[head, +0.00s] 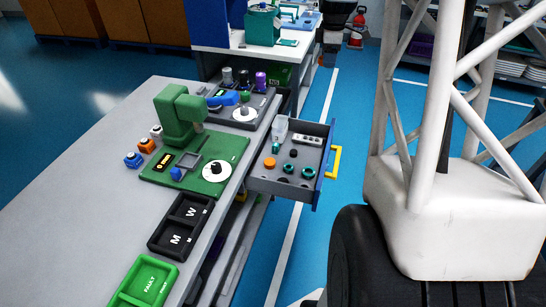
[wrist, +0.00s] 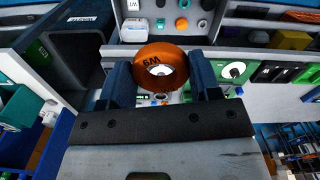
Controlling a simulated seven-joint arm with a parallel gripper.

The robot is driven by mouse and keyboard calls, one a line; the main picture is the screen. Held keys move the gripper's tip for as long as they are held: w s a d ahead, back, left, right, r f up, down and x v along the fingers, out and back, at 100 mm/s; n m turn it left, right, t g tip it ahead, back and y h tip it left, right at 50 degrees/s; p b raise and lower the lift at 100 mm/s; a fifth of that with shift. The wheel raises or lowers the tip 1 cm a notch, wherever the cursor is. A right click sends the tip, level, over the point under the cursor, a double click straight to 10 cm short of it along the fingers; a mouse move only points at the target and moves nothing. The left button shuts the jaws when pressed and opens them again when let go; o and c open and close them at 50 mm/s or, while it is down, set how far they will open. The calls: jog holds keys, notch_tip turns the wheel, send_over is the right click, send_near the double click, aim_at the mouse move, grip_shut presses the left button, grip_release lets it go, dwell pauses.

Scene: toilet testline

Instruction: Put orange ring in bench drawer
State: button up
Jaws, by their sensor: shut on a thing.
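In the wrist view, my gripper (wrist: 162,88) is shut on an orange ring (wrist: 160,53) with dark lettering, held between its two dark blue fingers. The ring's hole faces the camera, and a light surface shows through it. In the head view, the bench drawer (head: 318,181) stands open at the right side of the bench, with a blue front and a yellow handle (head: 334,162). It holds a small orange round piece (head: 270,163), several dark and teal round pieces, a pale block and a light connector strip. My gripper does not show in the head view.
The grey bench (head: 95,180) carries a green press fixture (head: 180,115), black trays (head: 181,224), a green tray (head: 145,283) and small coloured parts. Another bench stands behind. Blue floor with a white line lies right of the drawer. In the wrist view, shelves and bins surround the gripper.

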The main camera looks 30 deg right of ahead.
send_over(313, 159)
notch_tip(313, 159, down, 26)
jog(key=shift+r, duration=0.15)
jog(key=shift+s, duration=0.1)
notch_tip(313, 159, down, 14)
jog(key=shift+f, duration=0.1)
dwell(0.5)
jog(key=shift+f, duration=0.1)
jog(key=shift+f, duration=1.8)
jog(key=shift+f, duration=0.1)
jog(key=o, duration=0.9)
